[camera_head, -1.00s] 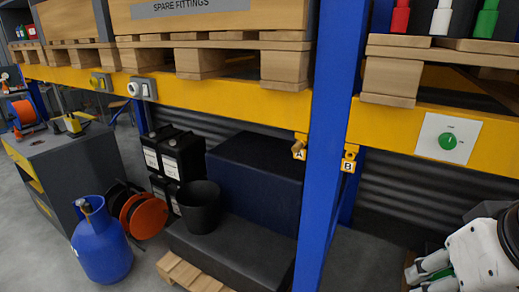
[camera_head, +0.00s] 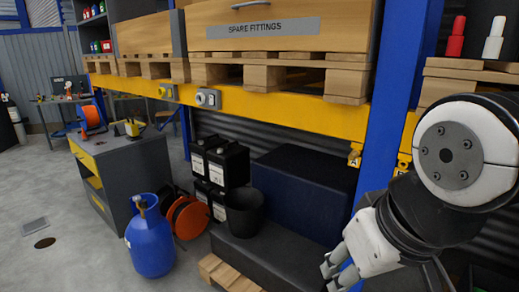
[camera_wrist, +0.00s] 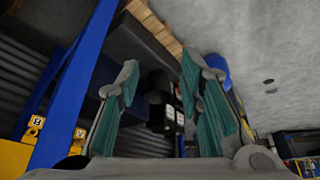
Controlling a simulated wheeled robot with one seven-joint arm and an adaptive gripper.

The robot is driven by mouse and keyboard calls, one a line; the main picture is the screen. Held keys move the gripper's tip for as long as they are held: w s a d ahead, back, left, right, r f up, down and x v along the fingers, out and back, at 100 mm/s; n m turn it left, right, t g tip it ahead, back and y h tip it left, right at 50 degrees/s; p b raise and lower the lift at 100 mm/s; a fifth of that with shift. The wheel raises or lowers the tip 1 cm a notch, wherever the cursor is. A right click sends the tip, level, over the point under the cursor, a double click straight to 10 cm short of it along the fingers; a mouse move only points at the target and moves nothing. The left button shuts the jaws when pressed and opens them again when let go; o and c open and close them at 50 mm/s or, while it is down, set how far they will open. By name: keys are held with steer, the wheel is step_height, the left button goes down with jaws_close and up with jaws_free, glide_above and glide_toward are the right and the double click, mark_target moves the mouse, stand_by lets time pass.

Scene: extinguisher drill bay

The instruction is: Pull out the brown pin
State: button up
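A small brownish peg (camera_head: 355,148) shows at the yellow bracket tagged A on the shelf's yellow beam, left of the blue upright. It is too small to tell its shape well. A second bracket, tagged B (camera_head: 403,160), is right of the upright, partly hidden by my arm.
The blue upright (camera_head: 398,80) stands close to my arm. A dark blue block (camera_head: 305,180), black bucket (camera_head: 244,212) and black batteries (camera_head: 226,164) sit below the beam. A blue gas cylinder (camera_head: 150,245) and grey cabinet (camera_head: 130,170) stand left.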

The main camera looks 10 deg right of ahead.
steer(key=w+f+m+y+p, duration=0.1)
steer(key=w+f+m, duration=0.25)
steer(key=w, duration=0.45)
steer(key=w+f+m, duration=0.2)
steer(key=w+f, duration=0.2)
steer(key=w, duration=0.4)
steer(key=w+d+f+m+h, duration=0.45)
steer(key=w+d+f, duration=0.4)
steer(key=d, duration=0.25)
steer(key=w+d+r+m+t+h+p, duration=0.1)
steer(key=w+d+r+t+h+p, duration=0.1)
steer(key=w+d+h, duration=0.35)
steer(key=w+d+r+t+h, duration=0.1)
steer(key=r+t+h, duration=0.1)
steer(key=r, duration=0.3)
steer(key=w+d+r+t+h, duration=0.1)
steer(key=w+r+t+h, duration=0.1)
steer(key=r, duration=0.3)
steer(key=shift+w+r+n+h, duration=0.3)
steer(key=shift+r+h, duration=0.1)
steer(key=shift+h, duration=0.2)
steer(key=shift+d, duration=0.15)
